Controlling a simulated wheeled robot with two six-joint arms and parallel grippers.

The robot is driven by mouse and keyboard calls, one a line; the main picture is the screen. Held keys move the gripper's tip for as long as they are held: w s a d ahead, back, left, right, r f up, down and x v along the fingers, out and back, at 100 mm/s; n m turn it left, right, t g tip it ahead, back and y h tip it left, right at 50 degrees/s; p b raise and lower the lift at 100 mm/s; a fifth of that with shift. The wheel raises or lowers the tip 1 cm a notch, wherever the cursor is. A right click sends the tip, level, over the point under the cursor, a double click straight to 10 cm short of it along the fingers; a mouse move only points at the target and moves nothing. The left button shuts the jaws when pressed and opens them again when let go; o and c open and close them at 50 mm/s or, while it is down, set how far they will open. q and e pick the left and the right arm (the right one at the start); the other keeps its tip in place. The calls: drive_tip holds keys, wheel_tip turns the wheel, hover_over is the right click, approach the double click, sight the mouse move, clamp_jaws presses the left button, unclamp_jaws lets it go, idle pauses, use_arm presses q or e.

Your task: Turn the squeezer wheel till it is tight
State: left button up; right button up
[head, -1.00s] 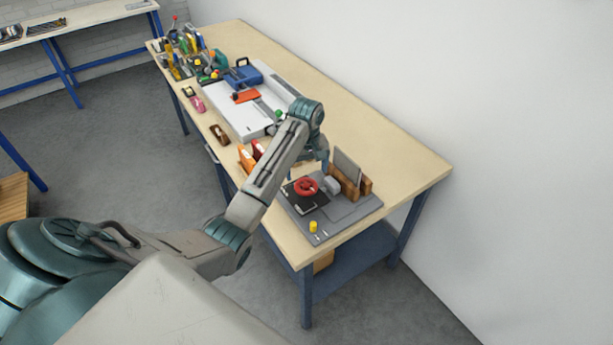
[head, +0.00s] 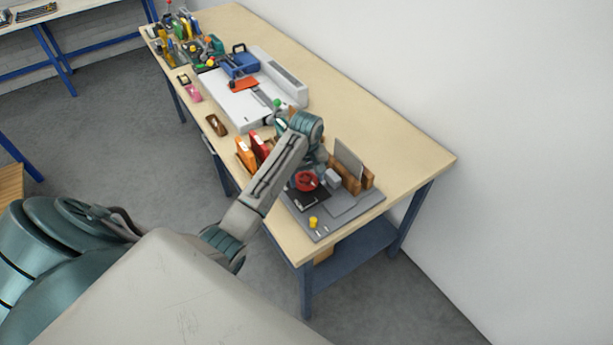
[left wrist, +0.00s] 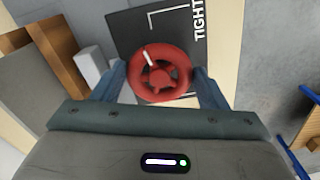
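The red squeezer wheel (head: 306,181) sits by a black plate (head: 311,199) on a grey board near the bench's near end. In the left wrist view the wheel (left wrist: 160,76) shows a white mark on its upper left part. The black plate there (left wrist: 180,28) bears the word TIGHT and a white corner line. My left gripper (left wrist: 160,70) is open, with one finger on each side of the wheel. I cannot tell whether either finger touches the rim. In the head view the arm partly hides this gripper (head: 316,164). My right gripper is not in view.
Wooden blocks (head: 366,181) with an upright grey panel (head: 348,160) stand just right of the wheel, beside a pale grey block (head: 332,179). A yellow knob (head: 313,222) is at the board's front. Orange and red folders (head: 246,154) stand left of the arm.

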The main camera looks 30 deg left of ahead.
use_arm(q)
drive_tip(key=shift+a+m, duration=0.1)
drive_tip(key=shift+m, duration=1)
drive_tip(key=o, duration=1)
